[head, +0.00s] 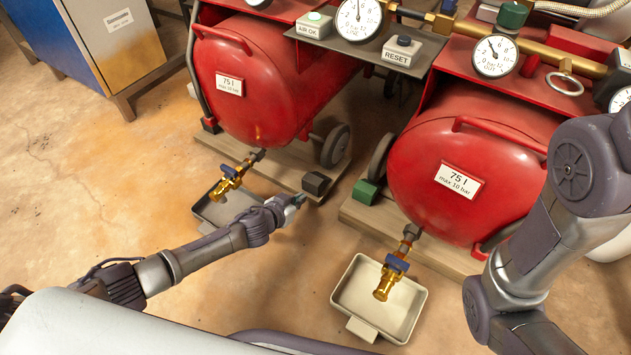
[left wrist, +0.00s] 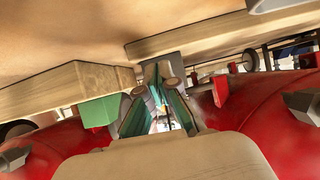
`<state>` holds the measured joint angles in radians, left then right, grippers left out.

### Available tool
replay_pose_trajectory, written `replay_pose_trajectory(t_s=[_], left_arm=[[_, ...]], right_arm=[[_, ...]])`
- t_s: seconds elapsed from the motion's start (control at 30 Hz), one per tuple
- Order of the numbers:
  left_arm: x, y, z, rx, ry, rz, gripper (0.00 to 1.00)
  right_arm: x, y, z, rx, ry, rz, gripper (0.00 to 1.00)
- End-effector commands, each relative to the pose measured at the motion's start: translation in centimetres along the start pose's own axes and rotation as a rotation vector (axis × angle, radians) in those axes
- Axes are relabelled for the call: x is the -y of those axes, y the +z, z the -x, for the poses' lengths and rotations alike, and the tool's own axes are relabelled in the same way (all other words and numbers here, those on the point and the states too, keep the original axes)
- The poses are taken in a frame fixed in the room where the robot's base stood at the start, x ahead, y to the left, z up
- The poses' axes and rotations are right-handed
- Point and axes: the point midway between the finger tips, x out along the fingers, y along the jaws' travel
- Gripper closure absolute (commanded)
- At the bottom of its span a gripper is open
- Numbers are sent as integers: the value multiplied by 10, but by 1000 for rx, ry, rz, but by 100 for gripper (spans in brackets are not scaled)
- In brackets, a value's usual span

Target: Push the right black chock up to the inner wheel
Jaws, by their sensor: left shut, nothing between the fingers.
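The right black chock (head: 316,183) sits on the wooden plank under the left red tank, near its front corner. The inner wheel (head: 335,146) is just behind it, with a small gap appearing between them. My left gripper (head: 298,200) is shut and empty, close in front of the chock. In the left wrist view the shut fingers (left wrist: 160,95) overlap the dark chock (left wrist: 174,66), so contact cannot be told. My right arm enters at the right; its gripper is outside the picture.
A green chock (head: 365,192) lies right, at the other tank's wheel (head: 381,157); it also shows in the left wrist view (left wrist: 101,111). Another black chock (head: 210,125) is left. A brass drain valve (head: 229,181) and tray (head: 205,212) lie beside my left arm.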

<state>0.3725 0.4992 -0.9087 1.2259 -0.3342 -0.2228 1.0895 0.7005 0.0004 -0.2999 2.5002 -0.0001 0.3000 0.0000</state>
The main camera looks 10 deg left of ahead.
Motion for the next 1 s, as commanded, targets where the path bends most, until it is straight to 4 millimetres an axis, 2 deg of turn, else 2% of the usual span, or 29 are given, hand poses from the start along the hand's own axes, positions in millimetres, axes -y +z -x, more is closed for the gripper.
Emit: replay_pose_trajectory(t_s=[1.0], left_arm=[[0, -16, -27, -1, 1, 0, 100]], right_arm=[[1, -1, 4, 1, 0, 0, 15]])
